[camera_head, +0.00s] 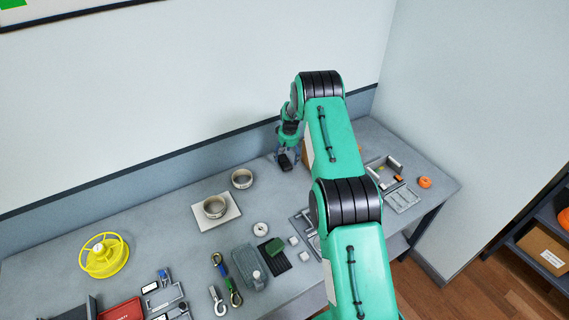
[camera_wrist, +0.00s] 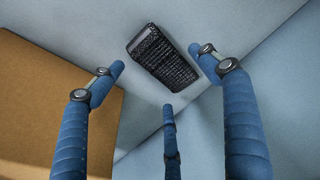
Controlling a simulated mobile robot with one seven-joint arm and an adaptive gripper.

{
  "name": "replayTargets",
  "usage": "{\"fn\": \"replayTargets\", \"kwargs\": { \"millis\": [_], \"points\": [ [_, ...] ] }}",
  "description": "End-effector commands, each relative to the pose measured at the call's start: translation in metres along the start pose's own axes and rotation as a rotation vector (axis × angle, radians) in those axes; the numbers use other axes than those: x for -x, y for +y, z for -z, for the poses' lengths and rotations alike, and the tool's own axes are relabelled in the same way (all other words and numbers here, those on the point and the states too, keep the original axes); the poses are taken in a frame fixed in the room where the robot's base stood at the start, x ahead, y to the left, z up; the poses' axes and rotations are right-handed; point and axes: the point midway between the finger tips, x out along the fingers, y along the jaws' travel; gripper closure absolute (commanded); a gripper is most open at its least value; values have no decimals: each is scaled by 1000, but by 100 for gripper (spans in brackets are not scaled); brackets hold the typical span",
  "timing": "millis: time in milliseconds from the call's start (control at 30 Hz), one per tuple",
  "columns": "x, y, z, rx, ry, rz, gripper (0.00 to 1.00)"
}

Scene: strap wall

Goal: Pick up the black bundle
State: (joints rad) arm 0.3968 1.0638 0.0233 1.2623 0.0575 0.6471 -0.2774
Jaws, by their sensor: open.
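The black bundle (camera_wrist: 163,56) is a dark, ribbed block lying on the grey bench top in the wrist view. It also shows in the head view (camera_head: 285,162) just below my gripper, near the wall. My gripper (camera_wrist: 158,78) has blue fingers spread apart. The bundle shows beyond and between the fingertips, with nothing held. In the head view my gripper (camera_head: 288,150) points down over the bundle and partly hides it. I cannot tell the exact gap between fingertips and bundle.
A brown cardboard box (camera_wrist: 40,95) stands close on the left in the wrist view. The wall is close behind the bundle.

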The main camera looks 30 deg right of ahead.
Motion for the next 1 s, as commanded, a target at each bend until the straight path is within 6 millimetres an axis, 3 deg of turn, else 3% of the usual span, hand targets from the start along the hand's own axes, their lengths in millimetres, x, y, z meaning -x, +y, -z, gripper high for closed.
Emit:
{"fn": "replayTargets", "kwargs": {
  "millis": [333,967,1000],
  "points": [
    [-28,0,0,0,0,0,24],
    [-30,0,0,0,0,0,24],
    [-30,0,0,0,0,0,32]
  ]
}}
